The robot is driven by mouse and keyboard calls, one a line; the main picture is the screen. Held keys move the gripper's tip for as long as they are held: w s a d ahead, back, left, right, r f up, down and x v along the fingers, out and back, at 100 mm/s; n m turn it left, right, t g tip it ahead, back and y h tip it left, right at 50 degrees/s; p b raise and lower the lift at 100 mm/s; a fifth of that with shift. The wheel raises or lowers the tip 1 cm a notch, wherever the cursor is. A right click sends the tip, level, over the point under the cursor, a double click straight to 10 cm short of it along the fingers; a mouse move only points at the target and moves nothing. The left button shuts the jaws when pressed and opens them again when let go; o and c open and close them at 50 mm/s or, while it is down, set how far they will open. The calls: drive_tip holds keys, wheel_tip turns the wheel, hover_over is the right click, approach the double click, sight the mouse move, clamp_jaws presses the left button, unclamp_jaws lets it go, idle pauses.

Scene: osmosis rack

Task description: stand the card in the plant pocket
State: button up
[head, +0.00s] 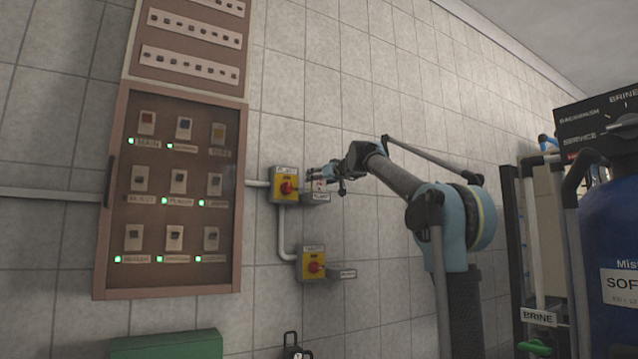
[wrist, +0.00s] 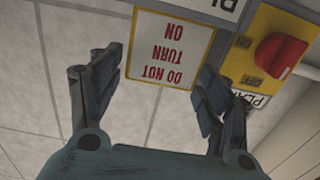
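The card is white with a yellow border and red "DO NOT TURN ON" lettering, upside down in the wrist view (wrist: 165,48). Its edge by the picture's top meets the grey plant pocket (wrist: 212,6), so it appears to stand in it; the pocket's inside is hidden. In the head view the pocket (head: 317,198) sits right of the upper yellow switch box. My gripper (wrist: 160,82) has its fingers spread on either side of the card. The left finger looks clear of it; the right finger overlaps its edge in view. In the head view my gripper (head: 330,178) is at the pocket, small and dark.
The upper yellow switch box (head: 284,185) with a red knob is close beside my gripper. A second switch box (head: 312,263) with its own pocket (head: 342,274) is below. A wooden-framed panel (head: 170,190) hangs left. A blue tank (head: 610,265) stands right.

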drive_tip(key=shift+s, duration=0.1)
idle(0.3)
drive_tip(key=v, duration=1.2)
drive_tip(key=s+d+f+g+h, duration=0.1)
drive_tip(key=s+d+f+g, duration=0.15)
drive_tip(key=s+f, duration=0.8)
drive_tip(key=s+d+f+g+h, duration=0.1)
drive_tip(key=s+f+g, duration=0.2)
drive_tip(key=f, duration=1.5)
drive_tip(key=s+d+f+g+h, duration=0.1)
drive_tip(key=s+d+f+g, duration=0.15)
drive_tip(key=s+f, duration=0.8)
drive_tip(key=s+d+f+m+g+h, duration=0.1)
drive_tip(key=s+d+f, duration=0.4)
drive_tip(key=f, duration=0.7)
drive_tip(key=s+d+f+m+g+h, duration=0.2)
drive_tip(key=s+f, duration=0.5)
drive_tip(key=f, duration=0.5)
drive_tip(key=s+d+f+m+g+h, duration=0.1)
drive_tip(key=s+d+f+m+h, duration=0.2)
drive_tip(key=f, duration=1)
drive_tip(key=s+d+h, duration=0.1)
drive_tip(key=s+d, duration=0.2)
drive_tip(key=d, duration=0.1)
drive_tip(key=shift+s+d+m+g, duration=0.3)
drive_tip(key=shift+s+g, duration=0.1)
